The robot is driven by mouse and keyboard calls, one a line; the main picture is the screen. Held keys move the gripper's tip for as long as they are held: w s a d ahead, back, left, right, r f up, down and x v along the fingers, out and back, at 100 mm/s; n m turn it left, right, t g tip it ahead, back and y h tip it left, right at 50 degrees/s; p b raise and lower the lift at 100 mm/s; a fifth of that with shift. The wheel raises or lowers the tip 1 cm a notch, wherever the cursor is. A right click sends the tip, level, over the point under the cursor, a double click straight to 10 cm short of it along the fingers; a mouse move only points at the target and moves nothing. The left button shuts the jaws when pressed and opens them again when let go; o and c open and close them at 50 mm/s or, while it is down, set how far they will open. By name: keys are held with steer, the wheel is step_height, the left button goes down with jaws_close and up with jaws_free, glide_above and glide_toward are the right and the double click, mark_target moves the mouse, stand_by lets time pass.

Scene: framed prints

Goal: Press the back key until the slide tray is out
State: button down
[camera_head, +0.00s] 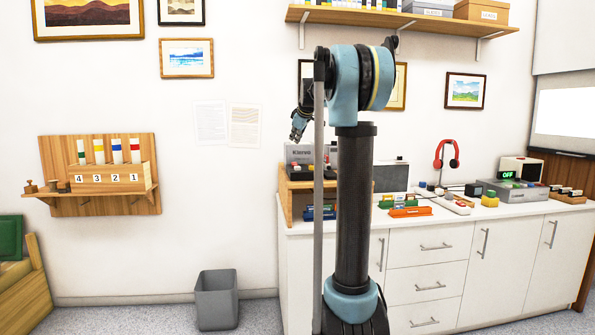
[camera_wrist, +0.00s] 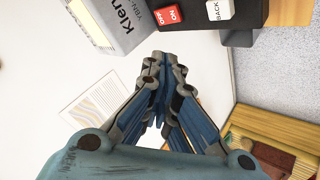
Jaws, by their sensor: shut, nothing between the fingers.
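The grey projector-like device (camera_wrist: 120,25) shows large at the top of the wrist view, with part of its lettering. On its dark front are a white key marked BACK (camera_wrist: 217,10) and a red ON/OFF key (camera_wrist: 167,15). In the head view the device (camera_head: 299,153) stands on a wooden stand, partly behind my arm. My gripper (camera_wrist: 165,64) is shut and empty, its fingertips below the keys in the wrist picture and apart from the BACK key. In the head view my gripper (camera_head: 298,128) hangs just above the device. I cannot make out the slide tray.
The white counter (camera_head: 440,218) holds coloured trays, red headphones (camera_head: 447,155) and a box with an OFF display (camera_head: 507,174). A wall rack (camera_head: 100,178) with numbered slots hangs left. A grey bin (camera_head: 217,300) stands on the floor. A shelf (camera_head: 400,20) runs above.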

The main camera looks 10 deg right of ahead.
steer(key=shift+f, duration=0.15)
steer(key=shift+f, duration=4.25)
steer(key=shift+f, duration=1.2)
steer(key=shift+r, duration=3.75)
steer(key=shift+s, duration=0.15)
